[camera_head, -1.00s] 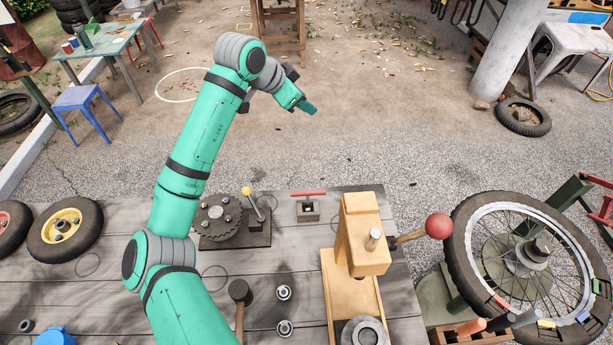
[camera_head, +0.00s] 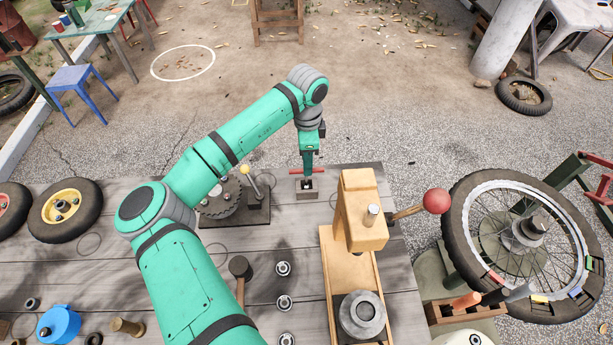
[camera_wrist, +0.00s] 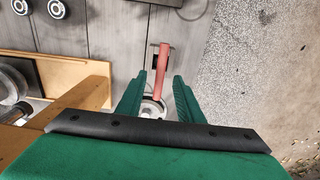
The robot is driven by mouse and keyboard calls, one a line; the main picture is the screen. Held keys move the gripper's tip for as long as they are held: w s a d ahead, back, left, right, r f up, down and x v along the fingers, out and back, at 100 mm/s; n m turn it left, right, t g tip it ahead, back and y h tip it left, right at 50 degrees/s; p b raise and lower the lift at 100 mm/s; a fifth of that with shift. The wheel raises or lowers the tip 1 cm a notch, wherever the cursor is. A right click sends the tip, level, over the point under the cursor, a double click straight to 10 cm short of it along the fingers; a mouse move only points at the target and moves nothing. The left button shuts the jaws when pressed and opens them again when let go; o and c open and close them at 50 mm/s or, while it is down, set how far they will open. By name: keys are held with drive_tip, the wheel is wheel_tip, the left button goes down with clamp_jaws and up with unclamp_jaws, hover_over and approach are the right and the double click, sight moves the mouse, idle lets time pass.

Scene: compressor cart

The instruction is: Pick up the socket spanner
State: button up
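The socket spanner (camera_head: 296,171) has a red crossbar handle. It stands in a small dark holder block (camera_head: 306,194) near the far edge of the wooden bench. In the wrist view its red handle (camera_wrist: 163,70) shows between my two green fingers, with a gap on each side. My gripper (camera_head: 308,165) points down over the spanner, and it is open in the wrist view (camera_wrist: 157,85). In the head view its tip overlaps the middle of the handle. I cannot tell how far the fingertips are above or around it.
A toothed disc (camera_head: 222,203) with a yellow-knobbed lever (camera_head: 245,170) stands just left. A wooden press (camera_head: 361,205) with a red-balled lever (camera_head: 437,200) stands right. Wheels (camera_head: 67,208) lie at the left, and a spoked wheel (camera_head: 464,235) stands beyond the bench's right end.

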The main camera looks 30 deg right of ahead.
sight(307, 180)
drive_tip(key=shift+f, duration=2.5)
clamp_jaws()
